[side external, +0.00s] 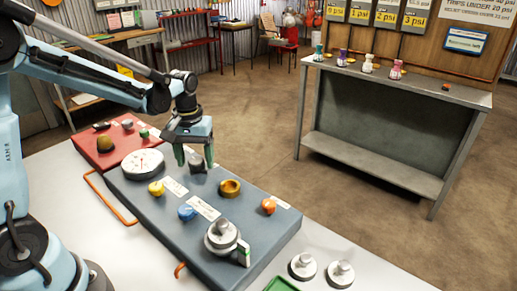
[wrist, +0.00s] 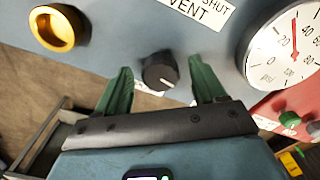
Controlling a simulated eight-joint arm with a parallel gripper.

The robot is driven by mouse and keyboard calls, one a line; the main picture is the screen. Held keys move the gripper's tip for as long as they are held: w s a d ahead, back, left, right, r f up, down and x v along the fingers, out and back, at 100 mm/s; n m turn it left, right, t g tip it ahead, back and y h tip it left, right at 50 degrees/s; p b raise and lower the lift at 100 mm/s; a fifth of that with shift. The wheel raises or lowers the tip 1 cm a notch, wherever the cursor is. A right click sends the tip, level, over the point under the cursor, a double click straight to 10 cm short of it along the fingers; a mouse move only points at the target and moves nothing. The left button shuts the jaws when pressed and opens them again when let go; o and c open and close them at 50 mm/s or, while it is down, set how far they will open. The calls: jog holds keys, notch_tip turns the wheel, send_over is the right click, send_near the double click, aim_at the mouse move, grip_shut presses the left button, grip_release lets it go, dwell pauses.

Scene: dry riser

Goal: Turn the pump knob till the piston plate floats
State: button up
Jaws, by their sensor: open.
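My gripper (side external: 194,154) is open above the blue-grey panel (side external: 258,205), its green fingers pointing down. A dark grey knob (side external: 197,165) lies between or just beyond the fingers. The same dark knob (wrist: 160,71) shows between the green fingertips in the wrist view, with gaps on both sides; its label is mostly hidden, so I cannot tell if it is the pump knob. A round silver piece (side external: 221,236), apparently the piston plate, sits near the panel's front edge beside a small upright marker (side external: 243,252). I cannot tell whether it floats.
The panel holds a white dial gauge (side external: 142,163), yellow knob (side external: 156,188), blue knob (side external: 187,212), orange knob (side external: 268,205) and brass ring (side external: 229,188). A red panel (side external: 98,152) stands behind. Two silver weights (side external: 303,266) (side external: 341,273) lie on the white table right of it.

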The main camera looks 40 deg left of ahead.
aim_at(195, 161)
jog(key=c, duration=1.1)
jog(key=shift+o, duration=0.2)
jog(key=shift+m, duration=1.3)
jog(key=o, duration=1.1)
jog(key=shift+c, duration=0.2)
notch_tip(195, 161, up, 12)
jog(key=shift+r, duration=0.1)
